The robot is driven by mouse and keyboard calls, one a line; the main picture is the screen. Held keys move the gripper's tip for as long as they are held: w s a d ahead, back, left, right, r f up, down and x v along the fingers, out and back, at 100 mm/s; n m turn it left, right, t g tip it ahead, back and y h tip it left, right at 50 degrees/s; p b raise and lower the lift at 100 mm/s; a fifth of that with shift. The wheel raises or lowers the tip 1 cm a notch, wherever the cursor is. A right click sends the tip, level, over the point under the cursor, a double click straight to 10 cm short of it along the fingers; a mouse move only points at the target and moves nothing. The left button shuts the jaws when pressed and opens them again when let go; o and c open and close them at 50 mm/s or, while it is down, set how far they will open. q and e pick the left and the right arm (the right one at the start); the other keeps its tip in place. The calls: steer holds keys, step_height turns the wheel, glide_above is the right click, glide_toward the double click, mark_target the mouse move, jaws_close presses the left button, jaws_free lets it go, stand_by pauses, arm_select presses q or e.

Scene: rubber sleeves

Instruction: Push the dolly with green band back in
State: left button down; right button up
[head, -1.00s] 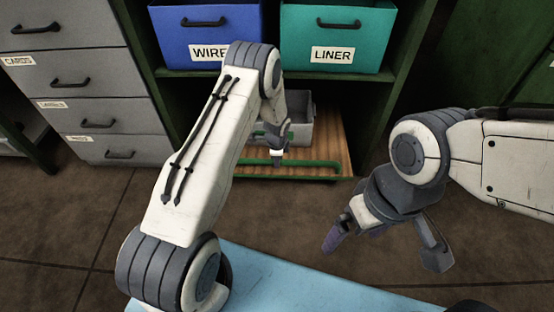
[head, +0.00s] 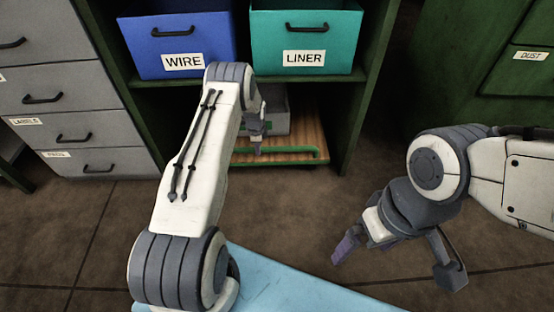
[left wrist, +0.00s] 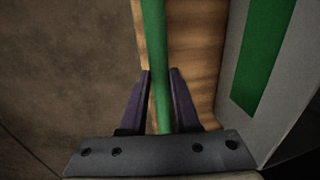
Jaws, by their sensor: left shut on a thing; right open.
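The dolly (head: 309,138) is a low wooden board under the shelf, with a green bar (head: 298,154) along its front. In the left wrist view the green bar (left wrist: 155,35) runs between my left fingers. A grey bin (head: 277,123) stands on the board; its green band (left wrist: 264,55) shows clearly in the left wrist view. My left gripper (head: 257,149) is shut on the green bar; my arm hides the left part of the dolly. My right gripper (head: 395,268) is open and empty above the floor at right.
A blue WIRE bin (head: 178,45) and a teal LINER bin (head: 305,42) sit on the shelf above the dolly. The green cabinet post (head: 362,110) stands right of it. Grey drawers (head: 85,115) are at left. Brown floor lies open in front.

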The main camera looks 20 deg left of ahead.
arm_select(q)
steer(key=w+b, duration=0.1)
steer(key=w+a+b, duration=0.1)
steer(key=w+b, duration=0.1)
steer(key=shift+w+a+f, duration=0.35)
steer(key=shift+w, duration=0.05)
steer(key=shift+w+a+r+b, duration=0.1)
steer(key=shift+w+b, duration=0.15)
steer(key=shift+b, duration=0.1)
steer(key=shift+w+a+r, duration=0.15)
steer(key=shift+w+r, duration=0.1)
steer(key=shift+r, duration=0.1)
steer(key=c, duration=0.7)
jaws_free()
steer(key=shift+o, duration=0.2)
steer(key=shift+s, duration=0.1)
